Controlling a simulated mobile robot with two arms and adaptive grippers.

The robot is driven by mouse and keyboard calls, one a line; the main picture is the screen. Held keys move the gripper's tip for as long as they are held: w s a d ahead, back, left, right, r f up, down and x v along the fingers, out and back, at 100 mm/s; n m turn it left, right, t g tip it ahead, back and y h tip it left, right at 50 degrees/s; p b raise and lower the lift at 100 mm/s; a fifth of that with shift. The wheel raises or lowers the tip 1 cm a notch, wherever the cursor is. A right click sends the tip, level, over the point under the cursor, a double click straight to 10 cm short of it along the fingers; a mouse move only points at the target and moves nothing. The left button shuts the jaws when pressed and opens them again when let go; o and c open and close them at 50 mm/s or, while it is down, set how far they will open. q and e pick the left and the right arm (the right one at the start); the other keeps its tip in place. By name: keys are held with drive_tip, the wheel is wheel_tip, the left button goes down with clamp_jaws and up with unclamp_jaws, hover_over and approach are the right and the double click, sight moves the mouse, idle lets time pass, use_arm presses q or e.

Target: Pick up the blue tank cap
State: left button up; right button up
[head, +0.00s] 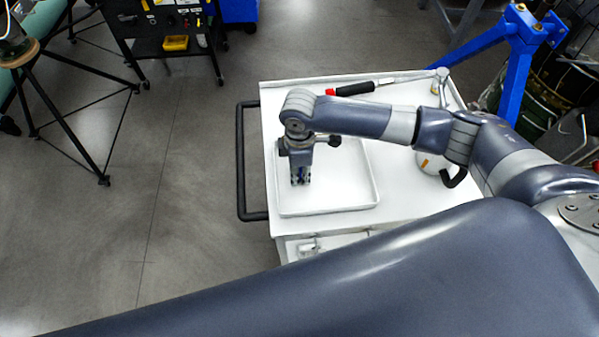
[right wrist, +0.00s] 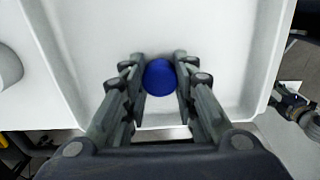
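The blue tank cap (right wrist: 160,77) is round and sits between the two fingers of my right gripper (right wrist: 160,62) in the right wrist view. The fingers press in close on both sides of it, and the gripper looks shut on it. In the head view my right gripper (head: 300,180) points down over the white tray (head: 340,199), with only a trace of blue at its fingertips. I cannot tell whether the cap touches the tray floor. My left gripper is not in view.
The tray lies on a white cart (head: 400,200) with a black handle (head: 241,160) at its left. A white container with a black handle (head: 455,178) stands to the right. A blue stand (head: 520,60) rises beyond.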

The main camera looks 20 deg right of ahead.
drive_tip(key=shift+r, duration=0.15)
drive_tip(key=shift+c, duration=0.4)
drive_tip(key=shift+r+b, duration=0.4)
drive_tip(key=shift+r, duration=0.25)
drive_tip(key=shift+s+a+r+b, duration=0.2)
drive_tip(key=shift+s+r, duration=0.1)
drive_tip(key=shift+r, duration=0.15)
drive_tip(key=shift+s+a+r+b, duration=0.15)
drive_tip(key=shift+s+r, duration=0.1)
drive_tip(key=shift+r, duration=0.2)
drive_tip(key=s+a+b, duration=0.1)
drive_tip(key=s+a, duration=0.1)
drive_tip(key=s, duration=0.5)
drive_tip(key=s+a+r+b, duration=0.1)
drive_tip(key=s+a, duration=0.1)
drive_tip(key=s, duration=0.5)
drive_tip(key=shift+a+r, duration=0.3)
drive_tip(key=shift+a, duration=0.05)
clamp_jaws()
